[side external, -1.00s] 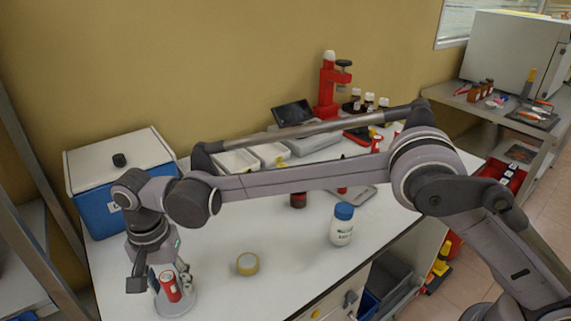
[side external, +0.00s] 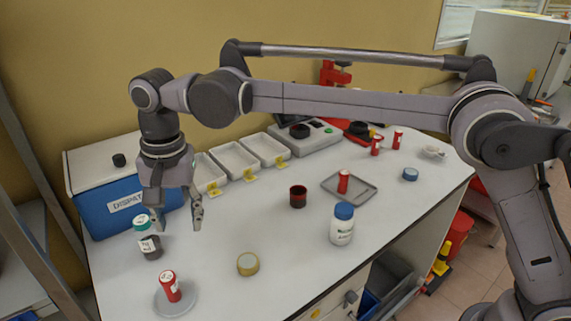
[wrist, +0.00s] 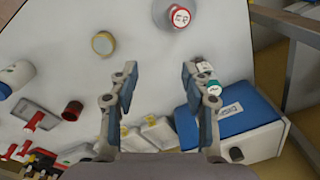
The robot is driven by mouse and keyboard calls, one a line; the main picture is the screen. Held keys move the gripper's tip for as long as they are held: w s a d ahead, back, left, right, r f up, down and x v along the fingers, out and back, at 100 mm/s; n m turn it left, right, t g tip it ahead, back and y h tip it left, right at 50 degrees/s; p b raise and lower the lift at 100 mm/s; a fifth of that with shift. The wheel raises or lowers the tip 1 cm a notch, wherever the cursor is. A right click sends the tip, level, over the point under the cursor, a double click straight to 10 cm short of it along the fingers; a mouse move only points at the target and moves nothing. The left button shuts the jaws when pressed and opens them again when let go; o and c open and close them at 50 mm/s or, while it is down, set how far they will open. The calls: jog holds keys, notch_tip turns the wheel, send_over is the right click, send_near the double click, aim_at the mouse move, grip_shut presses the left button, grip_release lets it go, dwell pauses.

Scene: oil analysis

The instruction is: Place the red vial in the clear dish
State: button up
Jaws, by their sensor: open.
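The red vial (side external: 170,284) has a white label and stands upright, leaning slightly, in the round clear dish (side external: 190,301) at the table's front left. In the wrist view the vial (wrist: 180,17) shows from above, with the dish's rim (wrist: 158,12) around it at the top edge. My gripper (side external: 177,222) is open and empty, fingers pointing down, raised above and behind the dish. It is apart from the vial. In the wrist view the two fingers (wrist: 158,76) are wide apart with bare table between them.
Another red vial (side external: 343,182) stands on a grey tray (side external: 366,198).

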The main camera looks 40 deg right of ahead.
jog(key=s+d+r+n+t, duration=0.2)
jog(key=s+d, duration=0.1)
jog(key=d, duration=0.8)
jog(key=s+d+r+n+t, duration=0.1)
jog(key=s+d+r, duration=0.1)
jog(key=d, duration=0.9)
jog(key=s+d+f+n+t, duration=0.3)
jog(key=s+d+f, duration=0.5)
jog(key=s+d, duration=0.4)
jog(key=shift+d+f+t, duration=0.3)
jog(key=shift+d+f, duration=0.1)
jog(key=shift+d, duration=0.45)
